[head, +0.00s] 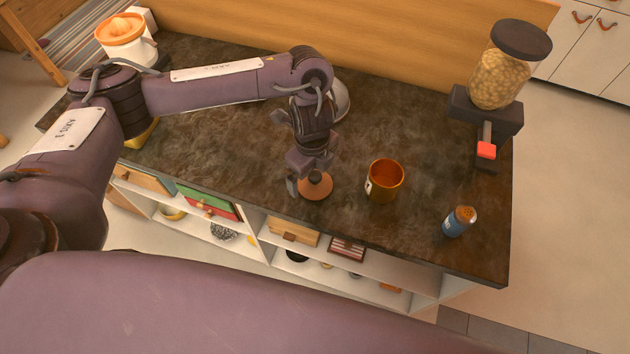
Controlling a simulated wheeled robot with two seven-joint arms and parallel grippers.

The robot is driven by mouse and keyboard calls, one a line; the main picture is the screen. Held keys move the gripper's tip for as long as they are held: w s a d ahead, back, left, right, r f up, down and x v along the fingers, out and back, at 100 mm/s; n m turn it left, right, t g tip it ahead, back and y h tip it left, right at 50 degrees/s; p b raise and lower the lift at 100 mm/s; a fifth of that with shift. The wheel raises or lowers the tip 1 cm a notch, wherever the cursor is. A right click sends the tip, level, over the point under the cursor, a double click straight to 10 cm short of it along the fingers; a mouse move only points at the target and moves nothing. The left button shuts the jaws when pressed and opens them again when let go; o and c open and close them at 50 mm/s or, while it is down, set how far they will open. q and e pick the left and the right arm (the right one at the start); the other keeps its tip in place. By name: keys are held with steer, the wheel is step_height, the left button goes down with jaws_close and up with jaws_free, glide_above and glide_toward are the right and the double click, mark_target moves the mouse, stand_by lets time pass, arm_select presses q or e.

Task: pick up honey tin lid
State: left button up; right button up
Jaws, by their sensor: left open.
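The honey tin lid looks to be the round orange-brown disc (318,192) lying on the dark countertop, left of an open orange tin (385,182) with a pale label. My left gripper (306,182) points down right over the disc and is open, with one finger at the disc's left side. The gripper hides the disc's back and part of its middle. I cannot tell whether the fingers touch it. My right gripper is not in view.
A blue shaker with an orange top (459,221) stands near the front right edge of the dark counter (430,140). A dispenser with a clear jar (498,80) stands at the back right. An orange-topped juicer (124,36) stands at the far left. Shelves lie below the front edge.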

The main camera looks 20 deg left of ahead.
mark_target(315, 175)
arm_select(q)
steer(key=f, duration=0.2)
steer(key=w+f, duration=0.1)
steer(key=f, duration=0.1)
steer(key=shift+d, duration=0.15)
steer(key=shift+f, duration=0.45)
steer(key=c, duration=1)
steer(key=shift+o, duration=0.2)
steer(key=shift+r, duration=0.15)
